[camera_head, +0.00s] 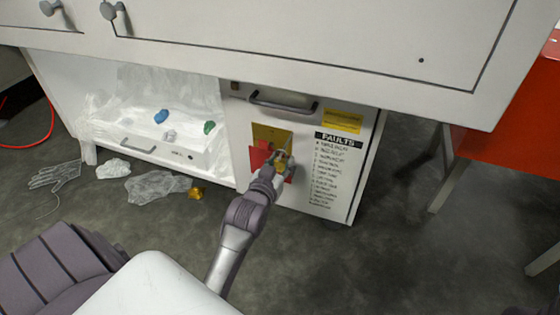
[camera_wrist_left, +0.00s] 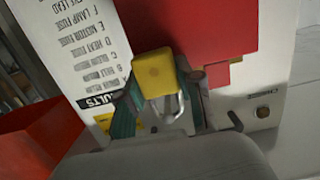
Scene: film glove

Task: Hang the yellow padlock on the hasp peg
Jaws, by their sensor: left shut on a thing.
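The yellow padlock (camera_wrist_left: 155,74) is in my left gripper (camera_wrist_left: 160,112), with its metal shackle (camera_wrist_left: 172,108) between the fingers in the left wrist view. In the head view my left gripper (camera_head: 281,161) is in front of the cabinet door, over the red panel (camera_head: 257,157) and just below the yellow panel (camera_head: 271,134). The padlock is small and partly hidden there. A small brown round part (camera_wrist_left: 196,75) shows beside the padlock in the left wrist view; I cannot tell whether it is the hasp peg. I cannot tell whether the shackle touches anything. My right gripper is not in view.
The door has a dark handle (camera_head: 284,102) above the panels and a FAULTS list (camera_head: 335,165) to the right. The open bay on the left holds clear film (camera_head: 165,87). Crumpled film (camera_head: 155,186) and a small yellow-brown object (camera_head: 196,192) lie on the floor.

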